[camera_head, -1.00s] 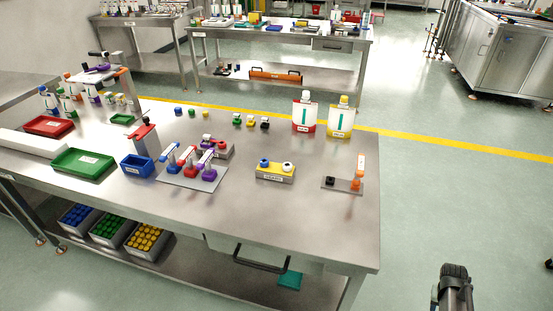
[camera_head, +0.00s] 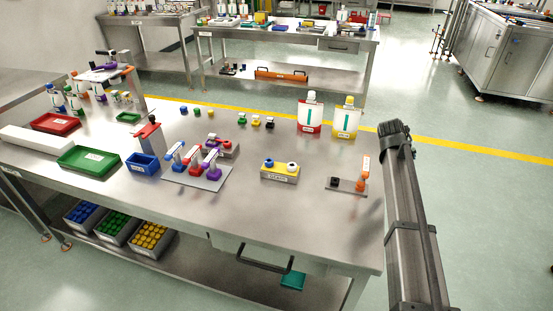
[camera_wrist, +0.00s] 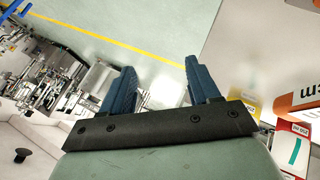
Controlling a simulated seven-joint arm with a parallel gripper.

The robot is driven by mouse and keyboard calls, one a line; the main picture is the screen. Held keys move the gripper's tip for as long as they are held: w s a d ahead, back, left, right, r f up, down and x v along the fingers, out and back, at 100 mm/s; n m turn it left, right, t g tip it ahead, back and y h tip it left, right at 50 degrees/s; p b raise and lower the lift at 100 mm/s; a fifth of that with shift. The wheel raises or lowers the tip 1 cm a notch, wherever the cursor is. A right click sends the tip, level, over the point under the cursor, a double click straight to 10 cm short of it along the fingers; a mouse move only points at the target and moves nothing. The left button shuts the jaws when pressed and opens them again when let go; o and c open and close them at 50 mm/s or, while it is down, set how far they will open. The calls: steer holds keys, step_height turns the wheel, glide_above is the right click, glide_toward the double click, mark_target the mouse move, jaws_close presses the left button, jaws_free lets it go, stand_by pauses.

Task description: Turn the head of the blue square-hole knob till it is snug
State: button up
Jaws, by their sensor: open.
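A grey plate (camera_head: 212,184) on the table's left half carries upright blue (camera_head: 174,157), red (camera_head: 192,164) and purple (camera_head: 212,166) pieces with white tops. The blue one is at the left end; its square hole is too small to make out. I cannot tell for sure which blue piece is the knob. My gripper (camera_wrist: 160,68) shows its two blue fingers apart and empty in the wrist view, with no blue knob between them.
My arm rises at the table's right edge. A small dark stand (camera_head: 347,184) with an orange upright (camera_head: 364,170) is near it. Red-labelled (camera_head: 310,113) and yellow-labelled (camera_head: 346,118) pouches stand at the back. A blue bin (camera_head: 142,164) and green tray (camera_head: 88,160) are left. The front right tabletop is clear.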

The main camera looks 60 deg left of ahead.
steer(key=s+a+r+n+g, duration=0.1)
steer(key=s+a+r+n, duration=0.1)
steer(key=s+a+r, duration=0.6)
steer(key=n+g+h, duration=0.1)
steer(key=n+g, duration=0.4)
steer(key=g, duration=0.2)
glide_above(270, 163)
steer(key=f, duration=0.9)
steer(key=a+f, duration=0.1)
steer(key=f, duration=0.3)
steer(key=shift+w+f, duration=0.15)
steer(key=shift+f, duration=0.1)
steer(key=shift+c, duration=0.3)
steer(key=c, duration=1)
